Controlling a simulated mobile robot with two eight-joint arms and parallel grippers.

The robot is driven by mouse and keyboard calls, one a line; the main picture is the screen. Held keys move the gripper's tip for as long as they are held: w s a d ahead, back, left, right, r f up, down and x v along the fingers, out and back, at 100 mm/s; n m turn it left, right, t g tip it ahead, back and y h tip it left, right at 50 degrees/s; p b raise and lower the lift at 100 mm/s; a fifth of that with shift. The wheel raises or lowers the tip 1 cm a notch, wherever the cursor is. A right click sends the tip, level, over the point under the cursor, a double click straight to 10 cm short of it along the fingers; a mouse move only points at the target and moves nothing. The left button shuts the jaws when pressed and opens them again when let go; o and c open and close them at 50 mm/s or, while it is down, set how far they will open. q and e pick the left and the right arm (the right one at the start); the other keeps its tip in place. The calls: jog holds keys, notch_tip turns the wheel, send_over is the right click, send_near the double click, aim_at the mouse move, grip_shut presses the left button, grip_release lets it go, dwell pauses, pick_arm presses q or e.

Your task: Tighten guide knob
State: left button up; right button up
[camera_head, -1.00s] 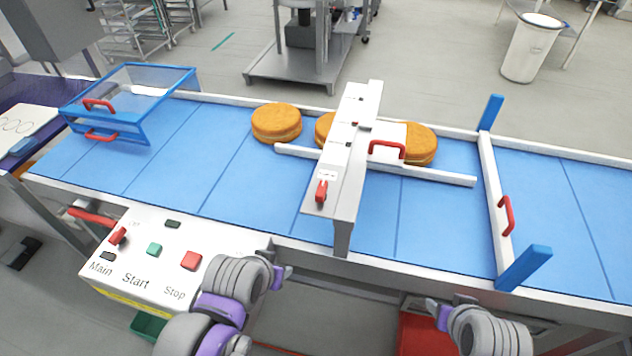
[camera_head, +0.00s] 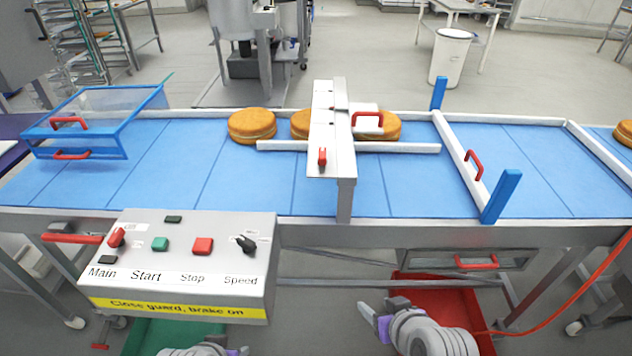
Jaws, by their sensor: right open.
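A white and grey guide bridge (camera_head: 345,165) spans the blue conveyor (camera_head: 400,185). A small red knob (camera_head: 322,157) sits on its near part. A white guide rail (camera_head: 275,146) runs along the belt under the bridge. Which red part is the guide knob is not labelled. My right gripper (camera_head: 376,319) is open and empty, low in front of the conveyor, well below the bridge. My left gripper (camera_head: 236,351) shows only partly at the bottom edge, below the control box; its jaws cannot be made out.
Round orange-brown cakes (camera_head: 252,125) lie on the belt, some partly behind the bridge. The control box (camera_head: 190,255) stands at front left. A clear blue-framed guard (camera_head: 110,110) is at left. A white cross bar (camera_head: 455,150) crosses the belt at right. A red bin (camera_head: 470,305) is below.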

jog(key=w+a+r+n+t+y+b, duration=0.1)
jog(key=w+a+r+t, duration=0.2)
jog(key=w+a+r, duration=0.35)
jog(key=w+a+r+n+t+y+b, duration=0.1)
jog(key=w+a+r+t+y+b, duration=0.15)
jog(key=w, duration=0.65)
jog(key=m+t+h+b, duration=0.2)
jog(key=m+t+h, duration=0.2)
jog(key=h, duration=0.2)
send_near(322, 164)
jog(key=w, duration=1.2)
jog(key=shift+w, duration=0.4)
pick_arm(q)
notch_tip(322, 164, down, 6)
jog(key=shift+w+f, duration=0.25)
jog(key=shift+w, duration=0.05)
pick_arm(e)
grip_shut()
